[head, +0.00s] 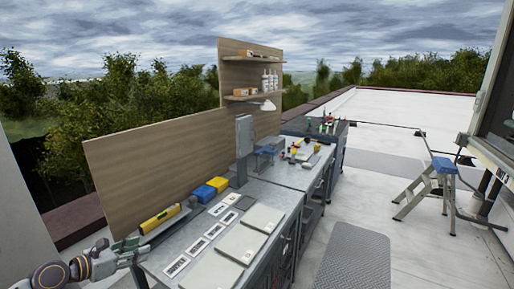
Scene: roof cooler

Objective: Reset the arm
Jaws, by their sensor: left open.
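My left arm comes in at the lower left of the head view. My left gripper (128,250) is open beside the near left end of the grey workbench. A yellow tool (160,219), perhaps a level, lies on the bench just beyond the gripper. The fingers are small and partly dark here, and I see nothing held between them. My right gripper is outside the view.
The workbench (285,196) carries several cards, pale folders (240,240), and yellow (217,184) and blue (203,193) boxes. A wooden backboard (160,160) stands along its left side. A step stool (440,185) stands right.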

